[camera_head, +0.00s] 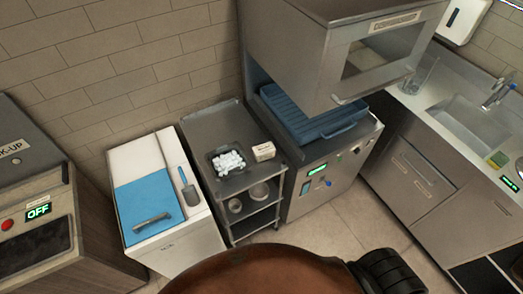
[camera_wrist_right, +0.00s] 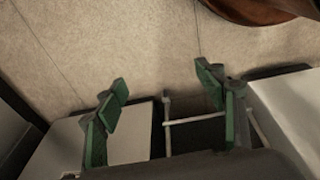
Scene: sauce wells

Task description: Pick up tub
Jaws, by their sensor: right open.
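A small black tub (camera_head: 228,174) filled with white pieces sits on the top shelf of a grey metal cart (camera_head: 230,113) in the head view. A small pale box (camera_head: 263,152) stands just right of it. Two round containers, a left one (camera_head: 235,205) and a right one (camera_head: 259,191), sit on the shelf below, partly hidden by the cart's top. My right gripper (camera_wrist_right: 162,93) is open and empty in the right wrist view, its green-padded fingers spread wide above the floor. The tub cannot be made out in that view. My left gripper is not in view.
A white chest with a blue lid (camera_head: 145,197) stands left of the cart; a dark-handled utensil (camera_head: 188,187) lies on it. Right of the cart is a steel machine with a blue rack (camera_head: 310,122) under a raised hood (camera_head: 330,45). A sink (camera_head: 465,120) is at far right.

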